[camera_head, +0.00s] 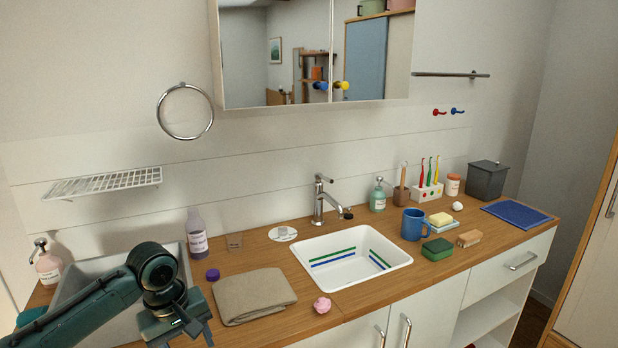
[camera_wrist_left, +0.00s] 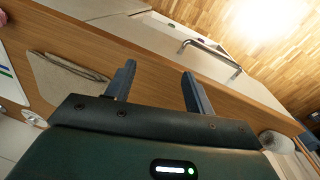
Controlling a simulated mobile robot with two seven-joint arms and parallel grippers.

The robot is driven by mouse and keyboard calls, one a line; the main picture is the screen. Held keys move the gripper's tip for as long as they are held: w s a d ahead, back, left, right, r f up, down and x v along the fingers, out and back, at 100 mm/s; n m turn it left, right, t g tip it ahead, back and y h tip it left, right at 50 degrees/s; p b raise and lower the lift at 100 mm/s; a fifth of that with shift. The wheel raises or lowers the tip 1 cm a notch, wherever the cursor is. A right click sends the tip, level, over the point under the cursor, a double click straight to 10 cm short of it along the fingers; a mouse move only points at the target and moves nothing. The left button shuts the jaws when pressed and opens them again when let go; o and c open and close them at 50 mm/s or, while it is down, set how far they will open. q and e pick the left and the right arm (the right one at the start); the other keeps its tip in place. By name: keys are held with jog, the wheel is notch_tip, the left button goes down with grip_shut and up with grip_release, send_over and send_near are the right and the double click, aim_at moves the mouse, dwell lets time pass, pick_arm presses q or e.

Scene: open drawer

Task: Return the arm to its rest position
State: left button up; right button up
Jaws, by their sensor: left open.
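My left arm comes in from the left in the head view, with its dark green left gripper (camera_head: 182,332) low over the counter's front left, beside the folded beige cloth (camera_head: 254,296). In the left wrist view the two fingers of this gripper (camera_wrist_left: 158,74) stand apart with nothing between them. Below them show the wooden counter edge and a white front with a metal handle (camera_wrist_left: 212,52); I cannot tell how far that front is pulled out. My right gripper is not in view.
A blue mug (camera_head: 412,226) stands further right.

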pick_arm(q)
jog(key=s+d+f+m+t+h, duration=0.4)
jog(key=s+d+f+m, duration=0.3)
jog(key=d+f, duration=0.6)
jog(key=s+a+f+m+t+y, duration=0.1)
jog(key=s+a+t, duration=0.1)
jog(key=s, duration=0.4)
jog(key=s+a+f+m+t+y+p, duration=0.1)
jog(key=s+a+m+t, duration=0.1)
jog(key=s, duration=0.5)
jog(key=shift+s+a+t, duration=0.25)
jog(key=shift+a+t, duration=0.5)
jog(key=shift+t, duration=0.15)
